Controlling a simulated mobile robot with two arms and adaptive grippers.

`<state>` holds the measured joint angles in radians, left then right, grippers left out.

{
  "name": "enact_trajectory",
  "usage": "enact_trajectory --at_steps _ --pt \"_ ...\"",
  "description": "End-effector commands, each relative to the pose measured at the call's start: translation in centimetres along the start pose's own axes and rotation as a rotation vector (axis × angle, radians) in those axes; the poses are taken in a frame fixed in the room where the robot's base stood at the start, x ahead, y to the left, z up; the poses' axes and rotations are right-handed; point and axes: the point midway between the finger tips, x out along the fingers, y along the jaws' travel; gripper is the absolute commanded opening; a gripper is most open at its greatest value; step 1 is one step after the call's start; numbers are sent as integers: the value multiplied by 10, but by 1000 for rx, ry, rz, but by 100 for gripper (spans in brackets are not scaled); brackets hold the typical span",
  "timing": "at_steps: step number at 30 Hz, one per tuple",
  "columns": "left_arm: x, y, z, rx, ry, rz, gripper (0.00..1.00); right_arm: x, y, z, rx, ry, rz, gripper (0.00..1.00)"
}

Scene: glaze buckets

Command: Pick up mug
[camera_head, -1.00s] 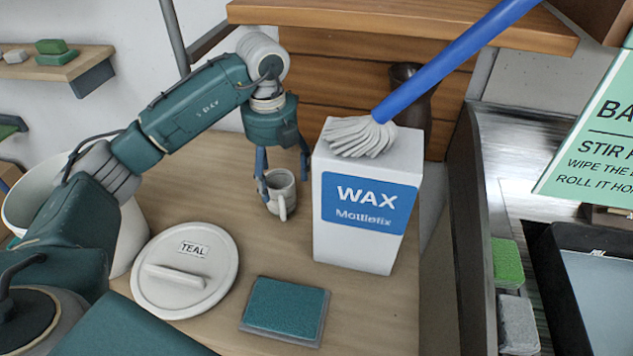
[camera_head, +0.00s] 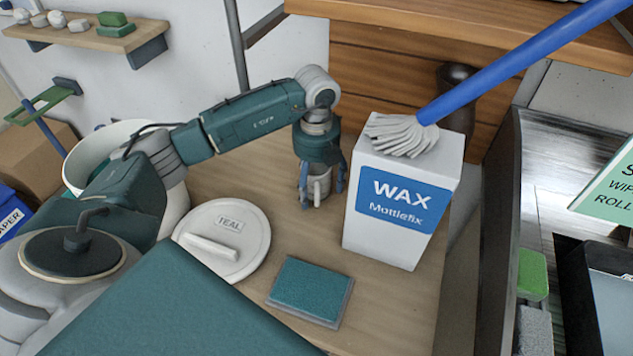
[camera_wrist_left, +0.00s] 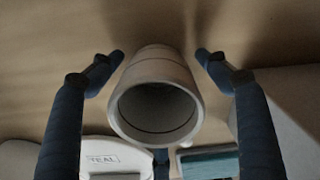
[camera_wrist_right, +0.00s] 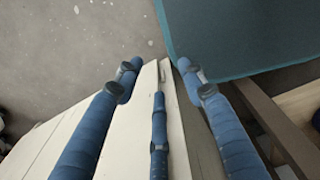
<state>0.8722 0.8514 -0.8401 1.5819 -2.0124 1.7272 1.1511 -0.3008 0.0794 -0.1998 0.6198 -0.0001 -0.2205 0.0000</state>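The pale grey mug (camera_head: 318,186) stands on the wooden table, partly hidden by my left gripper (camera_head: 321,191). In the left wrist view the mug (camera_wrist_left: 155,100) has its round dark mouth toward the camera. My left gripper (camera_wrist_left: 161,54) is open, with one finger on each side of the mug and a visible gap on both sides. A third finger shows below the mug in that view. My right gripper (camera_wrist_right: 160,66) shows only in its own wrist view; it is open and empty.
A white WAX box (camera_head: 402,200) with a blue-handled mop head on top stands close right of the mug. A white TEAL lid (camera_head: 245,256), a teal pad (camera_head: 308,290) and a white bucket (camera_head: 92,150) are nearby. Bare table (camera_head: 385,300) lies in front of the box.

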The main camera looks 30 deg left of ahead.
Motion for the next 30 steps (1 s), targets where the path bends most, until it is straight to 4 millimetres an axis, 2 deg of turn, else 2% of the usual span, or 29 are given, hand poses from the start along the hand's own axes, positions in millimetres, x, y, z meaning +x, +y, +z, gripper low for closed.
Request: enact_trajectory --at_steps 1,8,11,12,20,26,30 --pt "0 0 0 0 0 0 65 0 0 -1 0 1 0 40" --pt "0 0 0 1 0 0 19 0 0 -1 0 2 0 40" --pt "0 0 0 1 1 0 19 0 0 -1 0 3 0 40" --pt "-1 0 0 1 0 -1 13 0 0 -2 0 3 0 40" --pt "-3 0 0 1 0 0 13 -2 0 -2 0 3 0 40" --pt "-23 0 0 1 -2 -1 13 -16 0 -3 0 3 0 40" --pt "-47 -1 0 1 -2 -2 13 -33 0 -5 0 3 0 40"
